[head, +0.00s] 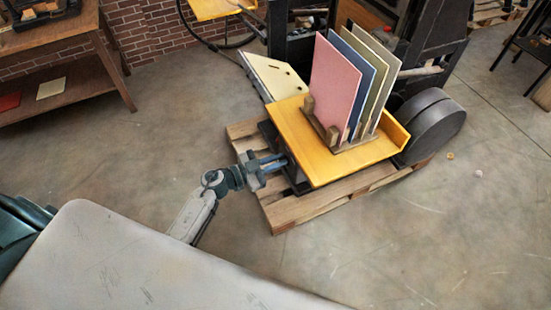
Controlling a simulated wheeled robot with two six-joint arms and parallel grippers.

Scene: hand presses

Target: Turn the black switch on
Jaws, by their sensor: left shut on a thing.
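My left gripper (272,163) reaches in from the lower left to the near left side of a yellow-topped press (303,148). Its bluish fingers are shut on a small dark part at the press's side, just below the yellow top. This part seems to be the black switch, but the fingers mostly hide it, and its on or off position cannot be told. My right gripper is not in view.
The press stands on a wooden pallet (281,214). Upright coloured boards (335,80) stand in a wooden rack on the yellow top. A cream panel (270,77) leans behind it, and a dark wheel (436,122) is at its right. The floor in front is clear.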

